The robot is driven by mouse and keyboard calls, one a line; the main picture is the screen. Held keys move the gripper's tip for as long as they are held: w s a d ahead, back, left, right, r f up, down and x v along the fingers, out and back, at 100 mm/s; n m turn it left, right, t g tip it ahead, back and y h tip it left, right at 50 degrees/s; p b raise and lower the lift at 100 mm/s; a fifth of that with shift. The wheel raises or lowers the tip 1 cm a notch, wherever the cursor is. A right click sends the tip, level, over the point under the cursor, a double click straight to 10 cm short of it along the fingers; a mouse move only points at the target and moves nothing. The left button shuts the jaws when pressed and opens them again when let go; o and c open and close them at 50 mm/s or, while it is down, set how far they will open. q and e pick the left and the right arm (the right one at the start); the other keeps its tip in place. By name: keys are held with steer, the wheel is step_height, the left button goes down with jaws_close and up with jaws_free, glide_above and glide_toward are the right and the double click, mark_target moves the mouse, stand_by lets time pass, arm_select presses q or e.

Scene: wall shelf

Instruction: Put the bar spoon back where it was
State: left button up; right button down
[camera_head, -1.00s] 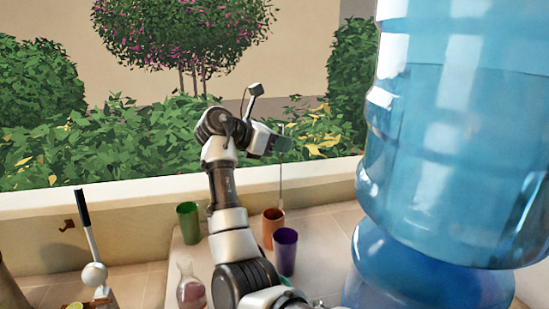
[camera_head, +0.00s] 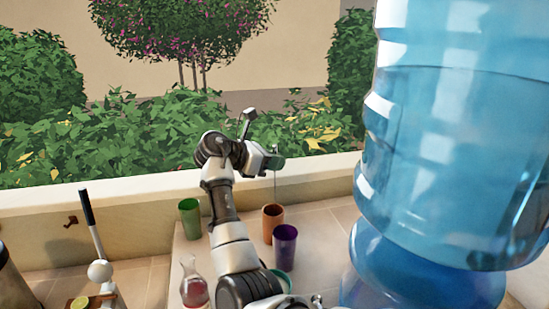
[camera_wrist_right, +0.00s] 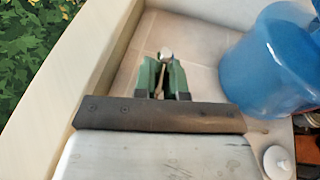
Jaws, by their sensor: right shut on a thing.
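The bar spoon (camera_head: 275,188) is a thin metal rod hanging upright from my right gripper (camera_head: 274,164). The gripper's green fingers are shut on it. In the right wrist view the spoon's pale end (camera_wrist_right: 166,54) shows between the fingers (camera_wrist_right: 163,78). The spoon's lower part reaches the rim of an orange cup (camera_head: 272,224). Its lower end is hidden, and I cannot tell whether it is inside the cup or behind it. My left gripper is not in view.
A purple cup (camera_head: 285,247) stands close in front of the orange one. A green cup (camera_head: 189,218) and a glass bottle (camera_head: 193,288) stand to the left. A big blue water jug (camera_head: 455,150) fills the right side. A low wall (camera_head: 130,201) runs behind.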

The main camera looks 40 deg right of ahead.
steer(key=shift+f, duration=0.3)
steer(key=c, duration=1.2)
jaws_free()
steer(key=shift+r+b, duration=0.55)
steer(key=shift+b, duration=0.05)
steer(key=p+v, duration=0.9)
steer(key=v, duration=0.3)
steer(key=shift+r, duration=0.1)
